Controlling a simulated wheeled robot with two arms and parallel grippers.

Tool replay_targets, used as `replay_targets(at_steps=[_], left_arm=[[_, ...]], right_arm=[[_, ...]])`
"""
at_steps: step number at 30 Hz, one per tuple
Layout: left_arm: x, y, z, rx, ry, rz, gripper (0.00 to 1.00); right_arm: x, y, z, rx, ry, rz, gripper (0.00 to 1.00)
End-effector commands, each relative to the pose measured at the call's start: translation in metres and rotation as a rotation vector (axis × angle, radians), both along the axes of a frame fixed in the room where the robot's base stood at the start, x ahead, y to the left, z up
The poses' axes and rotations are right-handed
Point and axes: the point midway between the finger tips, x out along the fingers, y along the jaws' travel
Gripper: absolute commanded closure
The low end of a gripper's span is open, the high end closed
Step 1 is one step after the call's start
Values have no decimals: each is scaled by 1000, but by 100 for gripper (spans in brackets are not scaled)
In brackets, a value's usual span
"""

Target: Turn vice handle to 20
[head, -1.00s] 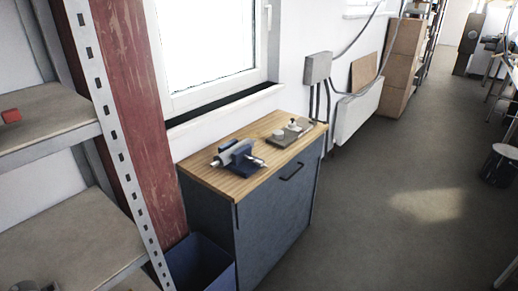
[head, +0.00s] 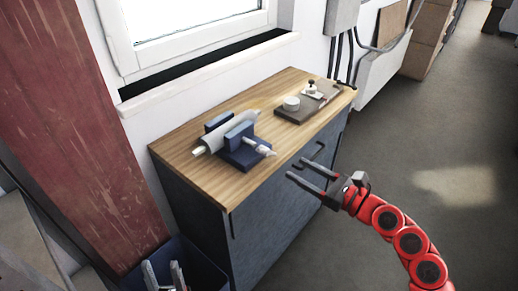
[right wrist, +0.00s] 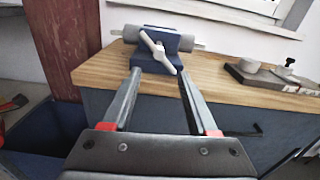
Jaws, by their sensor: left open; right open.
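The blue vice (head: 240,145) sits on the wooden top of a cabinet and holds a grey cylinder (head: 212,134). Its pale handle (head: 260,147) sticks out at the front right. In the right wrist view the vice (right wrist: 172,72) is ahead, with its handle (right wrist: 158,52) slanting across its front. My right gripper (head: 309,175) is open and empty in front of the cabinet, apart from the handle. It also shows in the right wrist view (right wrist: 157,78), with the handle beyond its fingertips.
The wooden worktop (head: 185,165) tops a dark cabinet (head: 265,210) with a black drawer handle. A tray (head: 308,104) with small round parts lies to the right of the vice. A blue bin (head: 205,275) and a red post (head: 75,110) stand left. The floor at right is clear.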

Motion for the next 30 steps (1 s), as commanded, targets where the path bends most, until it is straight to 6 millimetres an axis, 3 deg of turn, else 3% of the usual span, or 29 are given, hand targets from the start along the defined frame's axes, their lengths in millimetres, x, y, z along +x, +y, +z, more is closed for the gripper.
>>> replay_targets(at_steps=[3,18,30], left_arm=[[0,0,4,0,0,0,50],[0,0,12,0,0,0,50],[0,0,13,0,-1,0,50]], right_arm=[[16,22,1,-1,1,11,41],[85,89,1,5,2,8,41],[98,100,0,5,4,5,41]])
